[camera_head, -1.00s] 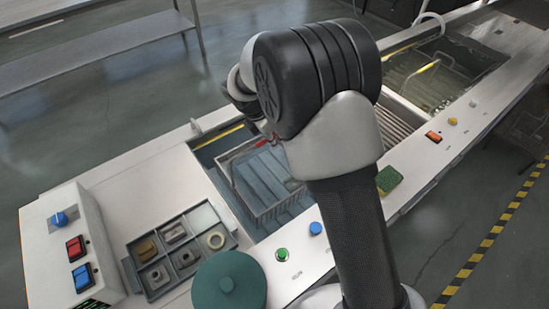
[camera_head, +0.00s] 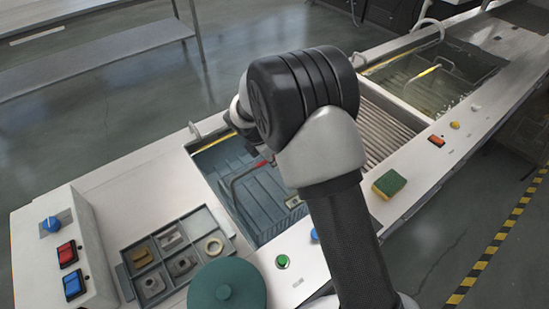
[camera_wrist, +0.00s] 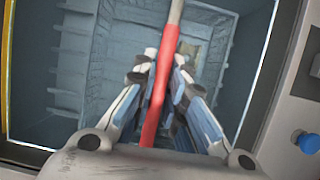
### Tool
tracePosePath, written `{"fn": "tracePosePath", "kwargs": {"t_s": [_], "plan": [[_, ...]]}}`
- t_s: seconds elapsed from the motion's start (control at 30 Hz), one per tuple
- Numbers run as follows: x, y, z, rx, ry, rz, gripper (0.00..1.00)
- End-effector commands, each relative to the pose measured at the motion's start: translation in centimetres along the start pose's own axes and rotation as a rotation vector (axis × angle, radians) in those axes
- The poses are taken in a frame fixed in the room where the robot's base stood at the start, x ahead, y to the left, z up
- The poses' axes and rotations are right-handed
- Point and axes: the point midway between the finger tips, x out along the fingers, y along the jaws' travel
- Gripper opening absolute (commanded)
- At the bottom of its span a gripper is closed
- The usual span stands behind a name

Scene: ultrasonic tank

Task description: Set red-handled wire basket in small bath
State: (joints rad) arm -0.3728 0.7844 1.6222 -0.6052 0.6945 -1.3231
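The red-handled wire basket (camera_head: 264,205) is down inside the small bath (camera_head: 211,160), toward its right side, with a small metal part visible in it. Its red handle (camera_head: 262,163) stands up beside my arm, which hides part of the basket. In the wrist view the red handle (camera_wrist: 158,95) runs between the two fingers of my gripper (camera_wrist: 164,68), which look closed against it. The basket (camera_wrist: 100,85) lies below the fingers, within the bath walls. I cannot tell whether it rests on the bath floor.
A parts tray (camera_head: 133,287) and a round green lid (camera_head: 228,287) stand in front of the bath. A switch box (camera_head: 58,250) is at left. A ribbed section (camera_head: 385,130), a sponge (camera_head: 389,184) and a larger bath (camera_head: 440,85) lie to the right.

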Motion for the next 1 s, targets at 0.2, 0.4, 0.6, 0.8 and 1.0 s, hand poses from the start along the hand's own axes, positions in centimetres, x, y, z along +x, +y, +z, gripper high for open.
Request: {"fn": "tracePosePath", "kwargs": {"t_s": [0.2, 0.4, 0.6, 0.8, 1.0], "plan": [[0.0, -0.1, 0.0, 0.000, 0.000, -0.002, 0.27], [0.0, 0.0, 0.0, 0.000, -0.001, -0.001, 0.30], [-0.3, 0.0, 0.1, 0.000, -0.001, 0.000, 0.30], [-3.3, 0.1, 0.1, -0.001, -0.001, 0.003, 0.30], [-7.7, 0.1, 0.1, -0.001, -0.001, 0.002, 0.30]]}}
